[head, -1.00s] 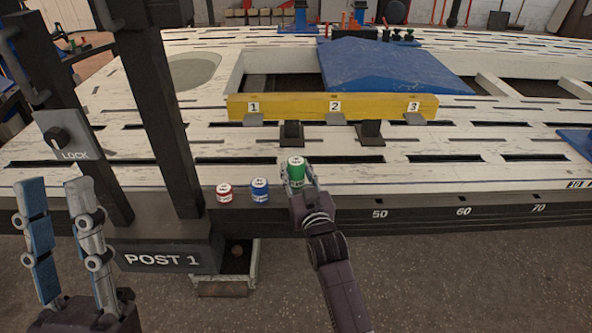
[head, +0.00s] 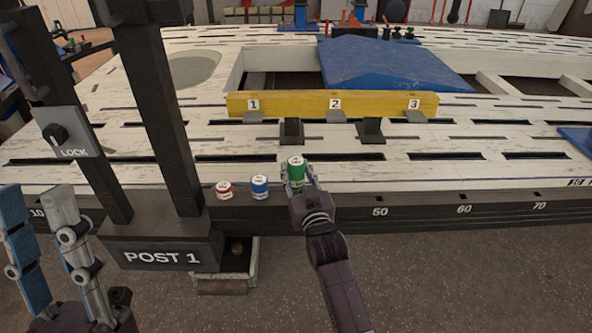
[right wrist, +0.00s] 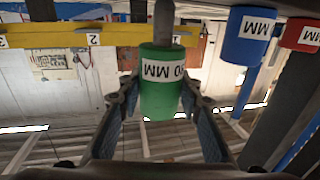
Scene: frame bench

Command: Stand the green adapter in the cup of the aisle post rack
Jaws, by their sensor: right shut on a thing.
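The green adapter (head: 297,169), with a white label, is held upright at the bench's front edge. My right gripper (head: 299,180) is shut on it. In the right wrist view the adapter (right wrist: 160,95) sits between the two fingers, and a grey stem (right wrist: 163,22) extends from its end. My left gripper (head: 38,210) is at the lower left, fingers apart and empty, in front of the post labelled POST 1 (head: 161,257). I cannot pick out a rack cup on the post.
A red adapter (head: 224,190) and a blue adapter (head: 260,187) stand left of the green one. A pale tray (head: 238,272) is low beside the post.

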